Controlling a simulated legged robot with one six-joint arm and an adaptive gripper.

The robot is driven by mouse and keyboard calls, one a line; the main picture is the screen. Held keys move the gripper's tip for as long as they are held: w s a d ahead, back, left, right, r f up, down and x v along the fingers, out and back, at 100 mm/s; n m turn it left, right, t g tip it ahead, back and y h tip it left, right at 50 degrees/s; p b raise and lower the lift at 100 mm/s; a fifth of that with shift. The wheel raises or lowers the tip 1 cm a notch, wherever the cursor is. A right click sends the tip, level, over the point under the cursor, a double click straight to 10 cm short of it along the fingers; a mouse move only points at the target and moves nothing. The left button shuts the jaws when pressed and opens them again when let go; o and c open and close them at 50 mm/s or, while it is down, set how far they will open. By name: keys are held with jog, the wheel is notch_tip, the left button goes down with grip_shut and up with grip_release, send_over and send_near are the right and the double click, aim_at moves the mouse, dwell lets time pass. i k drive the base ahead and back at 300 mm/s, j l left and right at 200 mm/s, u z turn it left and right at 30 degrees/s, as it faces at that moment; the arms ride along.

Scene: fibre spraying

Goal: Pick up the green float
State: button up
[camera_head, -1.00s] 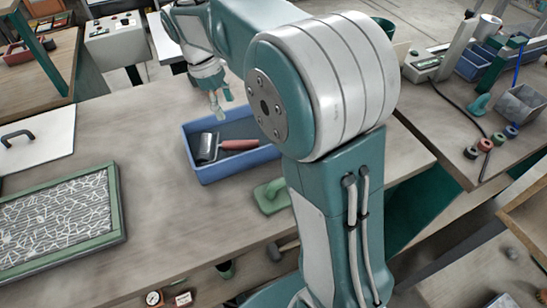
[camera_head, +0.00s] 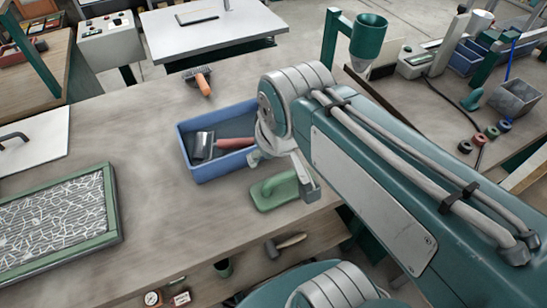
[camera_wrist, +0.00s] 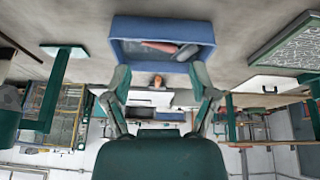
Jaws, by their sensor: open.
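The green float (camera_head: 275,190) lies on the table near its front edge, just in front of the blue tray's right end, with its handle up. In the head view my gripper (camera_head: 282,172) hangs beside and over the float, close to the tray's right end. Its fingers are apart and empty. Whether they touch the float cannot be told. In the wrist view my gripper (camera_wrist: 161,80) shows two spread fingers with nothing between them. I cannot make out the float in that view.
The blue tray (camera_head: 221,175) holds a roller (camera_head: 203,146) with a red handle. An orange-handled brush (camera_head: 203,86) lies behind it. A green-framed mesh panel (camera_head: 115,208) is at left. A green funnel stand (camera_head: 368,35) stands behind my arm. Table between panel and tray is clear.

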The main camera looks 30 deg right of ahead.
aim_at(268, 194)
jog(key=k+u, duration=0.1)
jog(key=u, duration=0.65)
jog(key=k+u, duration=0.15)
jog(key=u, duration=0.25)
jog(key=k+u, duration=0.1)
jog(key=u, duration=0.25)
